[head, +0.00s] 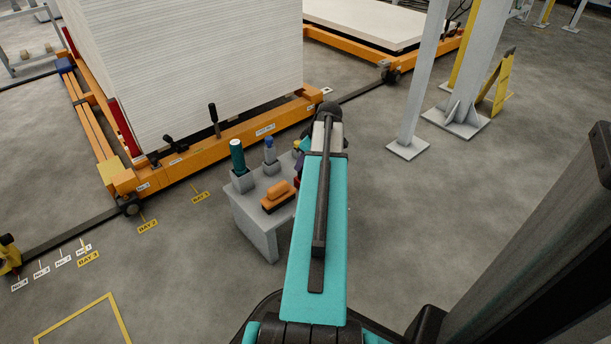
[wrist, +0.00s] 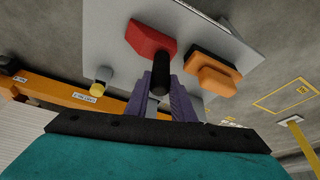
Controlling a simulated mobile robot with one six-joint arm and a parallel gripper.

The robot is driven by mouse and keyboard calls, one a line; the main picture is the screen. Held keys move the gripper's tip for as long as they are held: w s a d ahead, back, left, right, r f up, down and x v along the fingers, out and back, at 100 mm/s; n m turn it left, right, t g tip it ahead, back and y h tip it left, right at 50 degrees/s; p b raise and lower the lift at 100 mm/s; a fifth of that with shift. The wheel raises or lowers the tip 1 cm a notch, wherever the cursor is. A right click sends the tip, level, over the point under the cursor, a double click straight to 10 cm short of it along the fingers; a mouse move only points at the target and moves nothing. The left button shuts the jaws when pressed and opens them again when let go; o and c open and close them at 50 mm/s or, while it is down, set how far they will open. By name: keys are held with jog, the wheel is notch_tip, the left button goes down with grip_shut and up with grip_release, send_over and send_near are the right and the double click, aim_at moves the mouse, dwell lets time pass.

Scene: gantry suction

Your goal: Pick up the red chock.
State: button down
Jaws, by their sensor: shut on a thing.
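The red chock (wrist: 148,38) shows in the wrist view, a red block with a black upright handle (wrist: 160,76). It is over the grey stand top (wrist: 108,28); I cannot tell whether it rests on it or is lifted clear. My gripper (wrist: 161,92) has purple fingers, one on each side of the black handle, and is shut on it. In the head view my arm hides the chock and most of the gripper; only a little purple shows beside the arm.
An orange block on a dark base (wrist: 212,76) lies close right of the chock; the stand (head: 254,214) also carries green-topped (head: 237,156) and blue-topped (head: 270,152) items. An orange cart (head: 235,133) with a tall white stack is behind. A grey post (head: 420,85) stands right.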

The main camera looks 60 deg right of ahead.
jog(key=shift+r, duration=0.15)
jog(key=shift+r+p, duration=1.15)
jog(key=shift+r, duration=0.45)
jog(key=shift+s+r, duration=0.1)
jog(key=shift+r, duration=0.05)
jog(key=s+d+p, duration=0.2)
jog(key=s, duration=0.5)
jog(key=s+d+r+p, duration=0.1)
jog(key=s+d+p, duration=0.2)
jog(key=s, duration=0.4)
jog(key=shift+s+d, duration=0.25)
jog(key=shift+s, duration=0.15)
jog(key=shift+w+r, duration=0.1)
jog(key=shift+r, duration=0.05)
